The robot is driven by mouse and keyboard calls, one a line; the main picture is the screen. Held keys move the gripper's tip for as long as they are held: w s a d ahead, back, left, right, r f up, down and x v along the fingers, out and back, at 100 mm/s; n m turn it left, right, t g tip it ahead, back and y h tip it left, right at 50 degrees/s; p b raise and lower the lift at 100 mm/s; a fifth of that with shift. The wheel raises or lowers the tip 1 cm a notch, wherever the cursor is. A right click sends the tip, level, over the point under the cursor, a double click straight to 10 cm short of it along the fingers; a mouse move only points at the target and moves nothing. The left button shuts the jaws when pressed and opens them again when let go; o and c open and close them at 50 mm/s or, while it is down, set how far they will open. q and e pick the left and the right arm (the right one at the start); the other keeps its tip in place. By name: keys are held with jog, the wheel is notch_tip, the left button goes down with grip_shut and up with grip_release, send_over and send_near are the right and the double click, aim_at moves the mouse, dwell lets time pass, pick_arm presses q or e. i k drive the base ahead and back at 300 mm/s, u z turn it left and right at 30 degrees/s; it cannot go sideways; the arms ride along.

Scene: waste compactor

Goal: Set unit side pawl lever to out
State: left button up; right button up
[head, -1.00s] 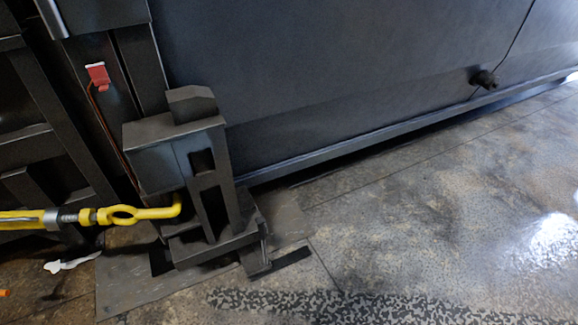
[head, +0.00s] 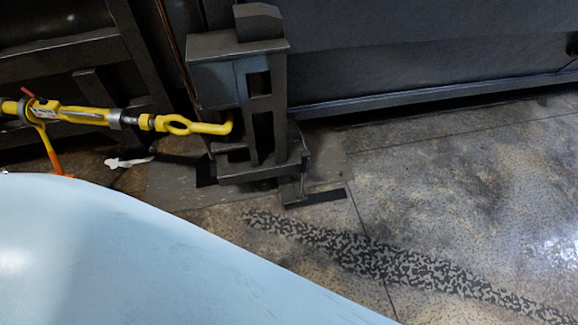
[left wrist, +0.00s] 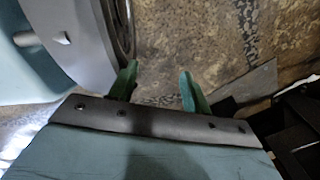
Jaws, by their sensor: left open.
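A yellow ratchet turnbuckle (head: 85,115) lies roughly level at the left of the head view. Its hook end (head: 215,127) meets the dark metal bracket (head: 262,110). A yellow handle with an orange end (head: 48,150) hangs down from its body. A small red piece (head: 27,92) shows on top near the left edge. I cannot tell which part is the unit side pawl lever or how it is set. My left gripper (left wrist: 158,86) shows in the left wrist view, with green fingers apart and nothing between them, above the floor. My right gripper is out of view.
A dark compactor wall (head: 400,60) runs along the back. A white scrap (head: 128,162) lies on the floor below the turnbuckle. The concrete floor (head: 440,190) at the right is clear. Dark metal frame parts (left wrist: 295,125) stand at the right of the left wrist view.

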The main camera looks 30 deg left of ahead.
aim_at(42, 102)
jog(key=u, duration=0.35)
jog(key=k, duration=0.4)
jog(key=u, duration=2.15)
jog(key=i, duration=1.6)
jog(key=u, duration=1)
jog(key=i, duration=3.3)
jog(key=z, duration=0.1)
